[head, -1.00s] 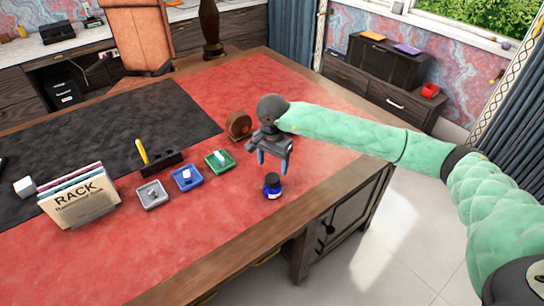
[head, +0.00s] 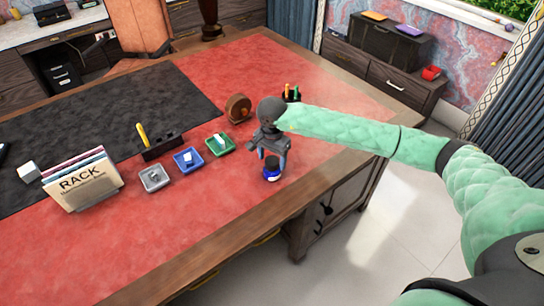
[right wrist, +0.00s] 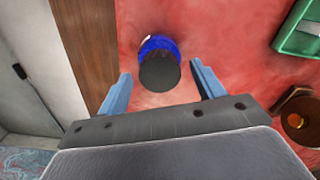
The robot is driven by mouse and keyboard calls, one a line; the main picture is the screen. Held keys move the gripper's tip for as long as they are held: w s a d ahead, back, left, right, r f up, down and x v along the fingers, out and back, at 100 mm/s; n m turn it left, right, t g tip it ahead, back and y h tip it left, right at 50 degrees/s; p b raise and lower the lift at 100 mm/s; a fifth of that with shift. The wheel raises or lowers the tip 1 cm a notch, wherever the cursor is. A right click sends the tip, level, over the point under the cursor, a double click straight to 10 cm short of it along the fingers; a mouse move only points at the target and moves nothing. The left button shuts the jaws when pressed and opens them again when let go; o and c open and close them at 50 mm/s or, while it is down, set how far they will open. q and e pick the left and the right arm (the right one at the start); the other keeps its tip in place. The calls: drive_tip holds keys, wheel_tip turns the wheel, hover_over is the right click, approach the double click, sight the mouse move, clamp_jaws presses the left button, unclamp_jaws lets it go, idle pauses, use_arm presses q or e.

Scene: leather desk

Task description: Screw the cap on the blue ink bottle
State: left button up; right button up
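The blue ink bottle (head: 271,174) stands upright on the red desk top near its right edge. A dark round cap (right wrist: 160,71) sits on top of it; I cannot tell how tight it is. My right gripper (head: 272,157) points down just above the bottle, its fingers close to the bottle's top. In the right wrist view, my right gripper (right wrist: 163,84) is open, with a blue finger on either side of the cap. Gaps show between the cap and both fingers. My left gripper is not in view.
Grey (head: 155,178), blue (head: 188,160) and green (head: 220,144) trays with small items lie left of the bottle. A brown round object (head: 238,108) and a pen holder (head: 291,95) stand behind. A file rack (head: 85,184) is far left. The red surface in front is clear.

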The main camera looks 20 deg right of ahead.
drive_tip(key=c, duration=0.9)
